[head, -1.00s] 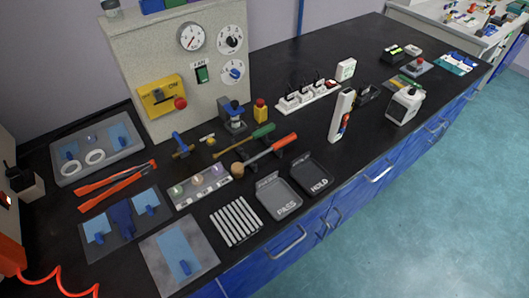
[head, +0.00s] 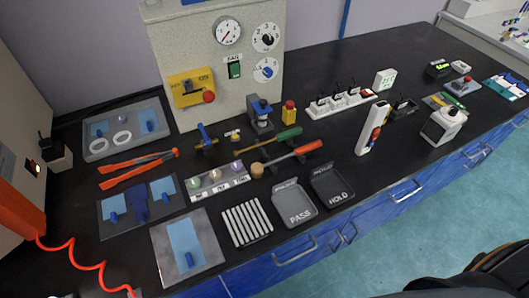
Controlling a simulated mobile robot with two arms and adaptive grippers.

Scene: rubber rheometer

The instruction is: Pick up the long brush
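Two long-handled tools lie side by side on the black bench in the head view, in front of the grey instrument panel. One has a green handle (head: 288,134) and a thin yellowish shaft reaching left. I cannot tell for certain which one is the long brush. Neither of my grippers shows in this view.
PASS tray (head: 297,221) and HOLD tray (head: 345,198) stand in front of the tools. A sample strip (head: 205,193) lies to the left, and a white upright device (head: 367,139) to the right. A dark shape (head: 485,287) fills the bottom right corner.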

